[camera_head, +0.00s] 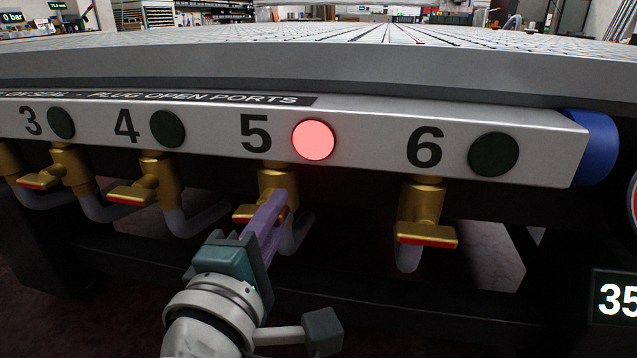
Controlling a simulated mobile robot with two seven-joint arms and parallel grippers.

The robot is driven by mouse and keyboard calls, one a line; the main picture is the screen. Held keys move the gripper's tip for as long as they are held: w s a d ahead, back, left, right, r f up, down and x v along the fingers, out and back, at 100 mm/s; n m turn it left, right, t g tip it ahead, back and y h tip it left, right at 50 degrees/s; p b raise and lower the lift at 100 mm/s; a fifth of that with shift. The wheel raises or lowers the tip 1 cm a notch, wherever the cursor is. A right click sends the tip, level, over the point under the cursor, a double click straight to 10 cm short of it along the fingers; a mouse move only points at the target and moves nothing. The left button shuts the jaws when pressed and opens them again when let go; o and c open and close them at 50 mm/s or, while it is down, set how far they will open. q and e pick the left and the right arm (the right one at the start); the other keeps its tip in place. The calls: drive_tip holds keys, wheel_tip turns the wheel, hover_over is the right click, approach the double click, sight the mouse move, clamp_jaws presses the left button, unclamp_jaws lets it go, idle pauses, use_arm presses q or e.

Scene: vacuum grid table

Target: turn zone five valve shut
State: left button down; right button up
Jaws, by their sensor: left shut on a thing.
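The zone five valve (277,182) is a brass body under the number 5 on the light grey front rail. Its handle (243,214) is brass with a red edge and sticks out to the left of my gripper's fingers. My left gripper (272,212) reaches up from below, with its purple fingers shut on the handle. The fingers hide part of the handle and the lower valve body. The round lamp (313,140) beside the 5 glows red. My right gripper is not in view.
The zone four valve (153,182) is to the left and the zone six valve (425,213) to the right, both with red-edged handles set crosswise. Lamps three, four and six are dark. A blue cylinder (588,147) caps the rail's right end. A display (616,299) reads 35, cut off.

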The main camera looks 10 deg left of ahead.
use_arm(q)
drive_tip(key=shift+f+m, duration=0.1)
drive_tip(key=shift+m, duration=0.7)
drive_tip(key=c, duration=0.9)
unclamp_jaws()
drive_tip(key=shift+s, duration=0.1)
drive_tip(key=shift+s+p, duration=0.4)
drive_tip(key=s+p, duration=0.2)
drive_tip(key=s, duration=0.7)
drive_tip(key=shift+a, duration=0.15)
